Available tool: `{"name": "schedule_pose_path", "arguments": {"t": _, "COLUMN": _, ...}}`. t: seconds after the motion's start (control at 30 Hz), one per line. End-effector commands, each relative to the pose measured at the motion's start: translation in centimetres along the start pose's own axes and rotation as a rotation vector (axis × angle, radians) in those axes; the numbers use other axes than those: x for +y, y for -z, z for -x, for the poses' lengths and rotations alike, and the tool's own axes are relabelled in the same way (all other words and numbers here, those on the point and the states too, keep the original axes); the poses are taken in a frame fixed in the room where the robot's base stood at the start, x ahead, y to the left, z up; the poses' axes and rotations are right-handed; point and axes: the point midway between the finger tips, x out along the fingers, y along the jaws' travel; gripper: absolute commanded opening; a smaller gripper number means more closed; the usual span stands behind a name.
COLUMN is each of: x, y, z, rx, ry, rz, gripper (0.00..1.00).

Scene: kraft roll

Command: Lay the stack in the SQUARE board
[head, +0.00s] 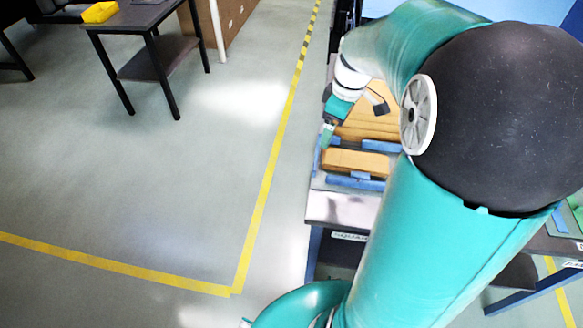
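A brown, flat-topped block (357,162), which looks like a kraft stack, lies between blue strips (354,183) on a grey table. A table-front label (349,237) seems to begin with "SQUA", partly covered by my arm. More brown flat material (372,118) shows just behind, partly covered by my wrist; I cannot tell whether it is a separate stack. My gripper (329,132) is small and partly hidden at the left edge of the table, near the block's far left corner. Its fingers are too unclear to tell whether they are open, shut or touching anything.
My arm covers much of the table's right side. Another labelled table edge (570,264) shows at far right. A dark side table (130,18) with a yellow bin (100,12) stands at upper left. The floor (150,170) left of the yellow tape line (262,190) is open.

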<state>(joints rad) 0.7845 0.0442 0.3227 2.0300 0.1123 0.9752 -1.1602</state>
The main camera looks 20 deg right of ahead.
Motion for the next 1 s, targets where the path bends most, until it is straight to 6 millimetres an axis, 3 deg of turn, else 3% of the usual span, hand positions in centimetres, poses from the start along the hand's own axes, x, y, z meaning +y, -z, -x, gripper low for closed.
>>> {"name": "schedule_pose_path", "arguments": {"t": 0.03, "x": -2.1, "y": 1.1, "z": 1.3, "rx": -0.006, "ry": -0.037, "rz": -0.027, "gripper": 0.89}}
{"name": "schedule_pose_path", "arguments": {"t": 0.23, "x": -9.4, "y": 2.7, "z": 4.8, "rx": 0.028, "ry": -0.148, "rz": -0.206, "gripper": 0.89}}
{"name": "schedule_pose_path", "arguments": {"t": 0.5, "x": -18.3, "y": 2.1, "z": 7.8, "rx": 0.199, "ry": -0.208, "rz": -0.455, "gripper": 0.89}}
{"name": "schedule_pose_path", "arguments": {"t": 0.6, "x": -20.6, "y": 1.4, "z": 8.2, "rx": 0.266, "ry": -0.194, "rz": -0.533, "gripper": 0.89}}
{"name": "schedule_pose_path", "arguments": {"t": 0.77, "x": -22.4, "y": 0.8, "z": 8.3, "rx": 0.323, "ry": -0.167, "rz": -0.606, "gripper": 0.89}}
{"name": "schedule_pose_path", "arguments": {"t": 1.0, "x": -22.6, "y": 0.7, "z": 8.2, "rx": 0.328, "ry": -0.162, "rz": -0.621, "gripper": 0.89}}
